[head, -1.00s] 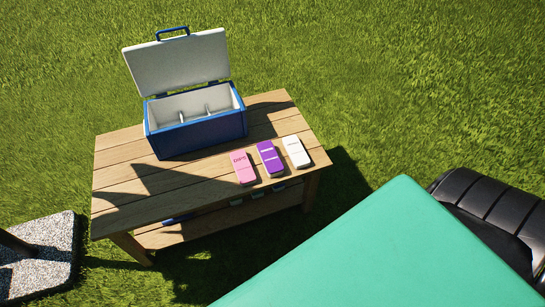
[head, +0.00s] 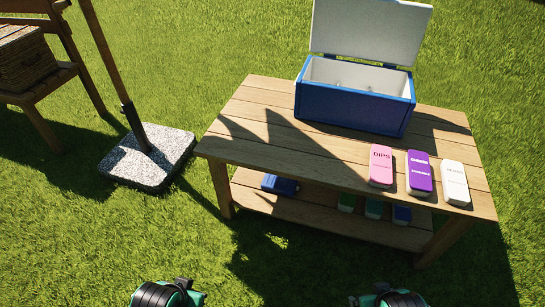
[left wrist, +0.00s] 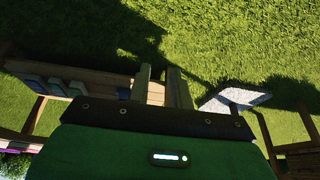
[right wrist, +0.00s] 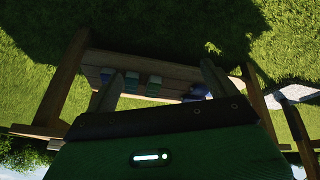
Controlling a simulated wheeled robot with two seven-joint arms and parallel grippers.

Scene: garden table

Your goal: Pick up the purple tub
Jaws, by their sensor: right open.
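The purple tub (head: 419,173) lies on the wooden table top, near its front right corner in the head view. It lies between a pink tub (head: 381,166) on its left and a white tub (head: 455,182) on its right, apart from both. My left gripper (left wrist: 160,70) shows in its wrist view with a narrow gap between the fingers and nothing visibly held. My right gripper (right wrist: 162,66) has its fingers wide apart and empty. Both grippers' fingers are out of the head view and away from the purple tub.
An open blue cooler (head: 352,107) stands behind the tubs on the table (head: 250,110). The lower shelf (head: 320,220) holds a blue item (head: 279,184) and several small tubs. A parasol base (head: 147,156) and a wooden chair (head: 62,75) stand left. Grass in front is clear.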

